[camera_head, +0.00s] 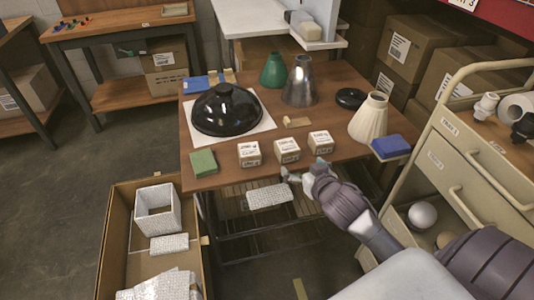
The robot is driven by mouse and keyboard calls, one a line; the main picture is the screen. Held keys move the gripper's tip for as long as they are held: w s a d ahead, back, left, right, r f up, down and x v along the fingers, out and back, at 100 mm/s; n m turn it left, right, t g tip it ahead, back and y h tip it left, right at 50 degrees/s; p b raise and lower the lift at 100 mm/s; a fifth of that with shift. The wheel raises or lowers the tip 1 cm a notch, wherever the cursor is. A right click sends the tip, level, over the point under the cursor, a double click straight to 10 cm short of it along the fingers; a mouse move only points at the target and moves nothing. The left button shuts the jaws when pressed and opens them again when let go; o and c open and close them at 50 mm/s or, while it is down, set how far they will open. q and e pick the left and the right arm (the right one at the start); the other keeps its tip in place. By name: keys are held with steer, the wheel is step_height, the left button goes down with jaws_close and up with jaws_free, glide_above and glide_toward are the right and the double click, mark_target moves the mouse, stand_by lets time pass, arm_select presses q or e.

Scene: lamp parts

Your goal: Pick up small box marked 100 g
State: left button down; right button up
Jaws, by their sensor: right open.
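Three small white and tan boxes with printed labels stand in a row near the front edge of the brown table (330,90): a left box (249,154), a middle box (287,150) and a right box (321,143). The print is too small to read, so I cannot tell which is marked 100 g. My right gripper (304,170) is open and empty at the table's front edge, just in front of the middle and right boxes. It appears apart from both. My left gripper is not in view.
A black dome shade (227,109), a cream shade (369,117), a metal shade (299,82) and a green shade (273,71) stand behind the boxes. A green block (203,163) lies left. A cardboard crate (117,235) is front left; a drawer cabinet (455,170) stands right.

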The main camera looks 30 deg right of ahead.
mark_target(287, 149)
steer(key=x, duration=1.3)
steer(key=shift+w+d+b, duration=0.15)
steer(key=shift+d+b, duration=0.15)
steer(key=shift+r, duration=0.1)
steer(key=shift+c, duration=0.2)
steer(key=c, duration=1.2)
steer(key=shift+r, duration=0.1)
steer(key=shift+c, duration=0.2)
